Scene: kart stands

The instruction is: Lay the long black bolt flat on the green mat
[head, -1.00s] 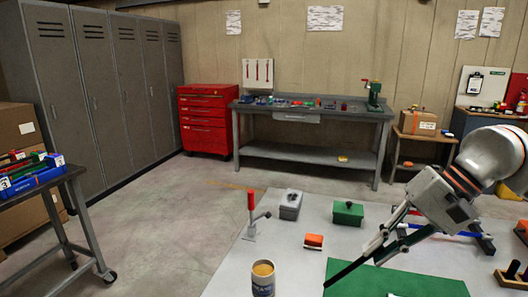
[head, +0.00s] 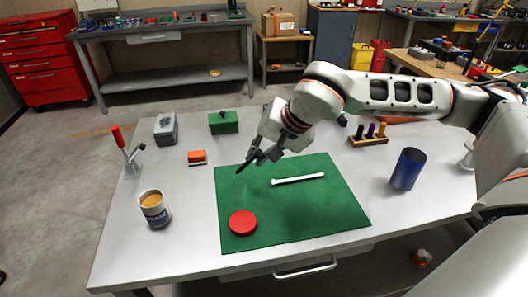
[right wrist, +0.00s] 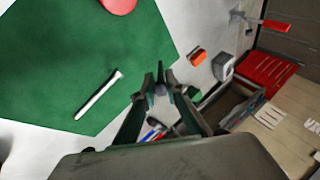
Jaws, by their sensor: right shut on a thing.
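The long black bolt (head: 246,164) is held in my right gripper (head: 262,153), tilted in the air with one end pointing down and left. A white bolt (head: 298,179) and a red disc (head: 243,222) lie on the mat. The white bolt also shows in the right wrist view (right wrist: 98,96). My left gripper is out of view.
Left of the mat on the table (head: 185,240) are a can (head: 154,208), a red-handled clamp (head: 125,150), a grey box (head: 166,129) and an orange block (head: 197,157). A green box (head: 223,122) stands behind. A blue cup (head: 408,169) and wooden peg block (head: 368,138) are right.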

